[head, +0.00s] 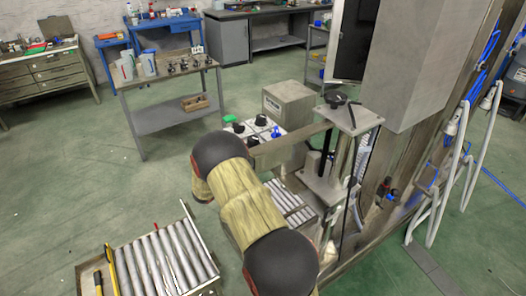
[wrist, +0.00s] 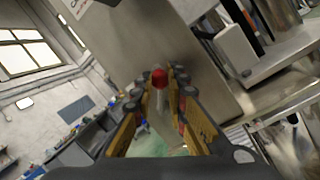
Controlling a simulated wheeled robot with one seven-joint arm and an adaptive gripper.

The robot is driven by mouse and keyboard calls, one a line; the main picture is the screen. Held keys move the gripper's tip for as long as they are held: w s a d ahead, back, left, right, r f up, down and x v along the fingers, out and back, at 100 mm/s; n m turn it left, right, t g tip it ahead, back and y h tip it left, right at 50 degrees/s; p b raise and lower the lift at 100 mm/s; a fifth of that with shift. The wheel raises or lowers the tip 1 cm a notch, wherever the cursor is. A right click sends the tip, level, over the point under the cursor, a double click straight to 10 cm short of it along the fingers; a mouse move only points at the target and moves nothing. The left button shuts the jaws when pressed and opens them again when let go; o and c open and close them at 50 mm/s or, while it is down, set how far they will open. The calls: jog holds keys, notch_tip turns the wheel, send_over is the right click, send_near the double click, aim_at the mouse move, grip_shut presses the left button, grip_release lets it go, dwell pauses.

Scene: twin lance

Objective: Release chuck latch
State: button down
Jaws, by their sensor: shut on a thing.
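In the wrist view, a red ball knob (wrist: 160,76) on a pale stem shows between the far ends of my gripper's fingers. It looks like the handle of the chuck latch. My gripper (wrist: 161,92) has its two yellow-padded fingers on either side of it, shut on the handle. A broad grey metal face (wrist: 150,40) lies just beyond the knob. In the head view my arm covers the gripper, and I cannot make out the latch there.
A machine post with a black hand knob (head: 335,98) stands beside a grey box (head: 288,105) and a control panel (head: 255,130). A tray of metal bars (head: 205,288) is at the front left. A workbench (head: 170,118) stands behind. Green floor at left is open.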

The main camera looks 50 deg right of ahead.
dwell(0.3)
jog(key=c, duration=1.8)
grip_release()
jog(key=shift+o, duration=0.2)
jog(key=shift+a, duration=0.1)
jog(key=v, duration=1.1)
jog(key=shift+a, duration=0.35)
jog(key=shift+w+f, duration=0.15)
